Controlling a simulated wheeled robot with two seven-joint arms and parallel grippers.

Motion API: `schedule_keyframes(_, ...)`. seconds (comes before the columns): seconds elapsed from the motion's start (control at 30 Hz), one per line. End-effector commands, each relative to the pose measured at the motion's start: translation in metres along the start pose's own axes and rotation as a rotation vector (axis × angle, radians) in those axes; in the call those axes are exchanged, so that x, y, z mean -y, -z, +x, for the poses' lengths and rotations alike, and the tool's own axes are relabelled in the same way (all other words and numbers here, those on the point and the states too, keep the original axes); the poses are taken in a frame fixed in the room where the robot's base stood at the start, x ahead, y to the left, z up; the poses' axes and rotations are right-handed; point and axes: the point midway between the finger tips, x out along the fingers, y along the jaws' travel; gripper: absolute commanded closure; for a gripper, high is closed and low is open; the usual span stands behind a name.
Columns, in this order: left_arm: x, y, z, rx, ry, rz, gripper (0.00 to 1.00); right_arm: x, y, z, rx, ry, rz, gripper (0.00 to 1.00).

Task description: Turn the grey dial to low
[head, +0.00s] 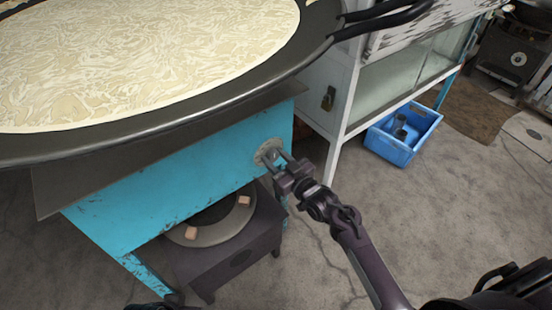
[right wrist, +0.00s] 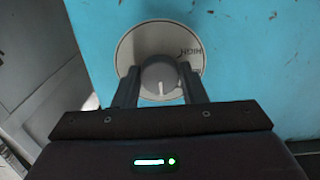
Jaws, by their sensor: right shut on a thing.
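The grey dial (right wrist: 160,78) sits on a round pale plate (right wrist: 140,45) fixed to the blue panel. The plate reads "HIGH" on its right side, and a white mark on the dial points down. No "low" label is legible. My right gripper (head: 272,156) reaches the dial at the right end of the blue front. In the right wrist view its two fingers (right wrist: 160,90) stand on either side of the dial, shut on it. A dark piece at the bottom edge of the head view seems to be part of my left gripper (head: 155,305); its jaws cannot be made out.
A dark burner (head: 225,255) stands underneath. A white glass-sided cabinet (head: 345,90) and a blue crate (head: 420,140) are at the right. Floor around my right arm is clear.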

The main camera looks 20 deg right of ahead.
Motion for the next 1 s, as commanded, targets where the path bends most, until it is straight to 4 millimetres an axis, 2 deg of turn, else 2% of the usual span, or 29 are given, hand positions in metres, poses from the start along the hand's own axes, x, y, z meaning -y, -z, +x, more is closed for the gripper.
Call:
schedule_keyframes(0.7,0.012,-0.007,-0.006,0.077,0.022,-0.022,0.64,0.0,0.0,0.0,0.001,0.001,-0.507,0.85)
schedule_keyframes(1.0,0.013,-0.009,-0.008,0.087,0.024,-0.027,0.64,0.0,-0.001,0.0,0.001,0.002,-0.627,0.85)
